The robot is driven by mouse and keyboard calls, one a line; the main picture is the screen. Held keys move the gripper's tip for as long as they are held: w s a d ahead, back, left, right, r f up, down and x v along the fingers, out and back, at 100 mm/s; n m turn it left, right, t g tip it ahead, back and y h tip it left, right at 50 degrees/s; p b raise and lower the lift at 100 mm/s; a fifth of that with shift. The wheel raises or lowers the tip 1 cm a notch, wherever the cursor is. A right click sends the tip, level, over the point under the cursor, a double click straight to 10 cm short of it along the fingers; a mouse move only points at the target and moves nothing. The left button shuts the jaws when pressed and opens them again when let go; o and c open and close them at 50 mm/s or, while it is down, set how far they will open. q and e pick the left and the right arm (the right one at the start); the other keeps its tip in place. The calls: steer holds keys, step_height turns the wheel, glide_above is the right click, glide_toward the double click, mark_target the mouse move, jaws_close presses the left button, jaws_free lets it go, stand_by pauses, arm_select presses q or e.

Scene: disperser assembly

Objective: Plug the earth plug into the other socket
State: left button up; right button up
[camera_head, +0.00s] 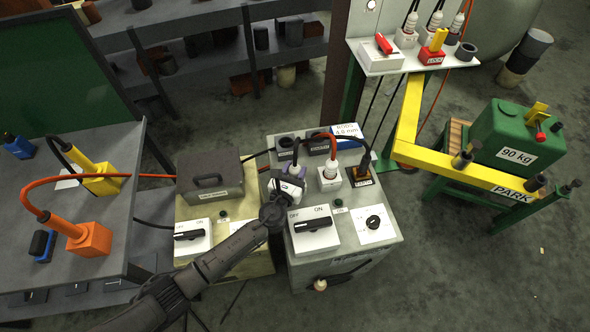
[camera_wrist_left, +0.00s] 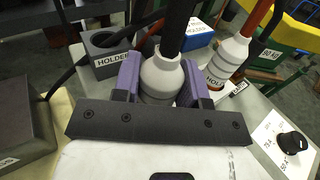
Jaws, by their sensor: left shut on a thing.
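My left gripper (camera_head: 288,178) is over the back left of the grey cabinet. In the left wrist view, its purple fingers (camera_wrist_left: 160,82) are shut around a white plug (camera_wrist_left: 161,76) with a thick black cable going up. The plug's lower end is hidden by the gripper, so I cannot tell whether it sits in a socket. A second white plug (camera_head: 328,170) with a red cable stands upright in a white labelled block to the right; it also shows in the left wrist view (camera_wrist_left: 231,57). A dark block with a black cable (camera_head: 362,173) is further right. My right gripper is not in view.
An empty dark holder (camera_head: 286,147) is behind the gripper. Rotary switches (camera_head: 313,226) and a knob panel (camera_head: 373,222) lie in front on the cabinet (camera_head: 345,255). A grey box (camera_head: 210,172) is close on the left. A yellow beam (camera_head: 462,176) and green weight are at right.

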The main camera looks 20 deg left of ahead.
arm_select(q)
steer(key=shift+f, duration=0.15)
steer(key=o, duration=1.1)
steer(key=shift+o, duration=0.2)
steer(key=shift+s, duration=0.6)
steer(key=s+p, duration=0.1)
steer(key=s, duration=1.1)
steer(key=shift+s, duration=0.35)
steer(key=shift+a, duration=0.1)
